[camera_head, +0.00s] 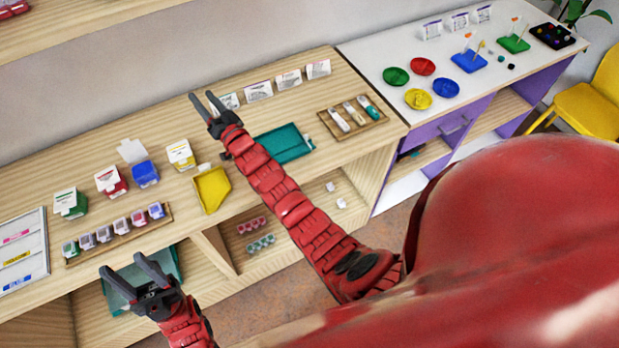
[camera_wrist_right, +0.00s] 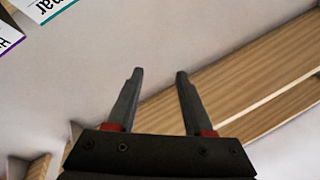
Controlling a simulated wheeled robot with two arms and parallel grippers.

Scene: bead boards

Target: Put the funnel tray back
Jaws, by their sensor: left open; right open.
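The funnel tray (camera_head: 213,190), a yellow tray with a tapered side, lies on the wooden counter (camera_head: 228,62) near its front edge, left of my right arm. My left gripper (camera_head: 135,270) is open and empty, in front of the counter at the lower left, well away from the tray. My right gripper (camera_head: 208,98) is open and empty above the back of the counter, beyond the tray. In the right wrist view its open fingers (camera_wrist_right: 156,98) show with nothing between them; the tray is not seen there.
A teal tray (camera_head: 290,145) lies partly behind my right arm. Small boxes (camera_head: 110,182) and a rack of vials (camera_head: 110,236) stand left of the yellow tray. A wooden tray of tools (camera_head: 352,118) lies at right. Cards (camera_head: 258,91) stand along the back.

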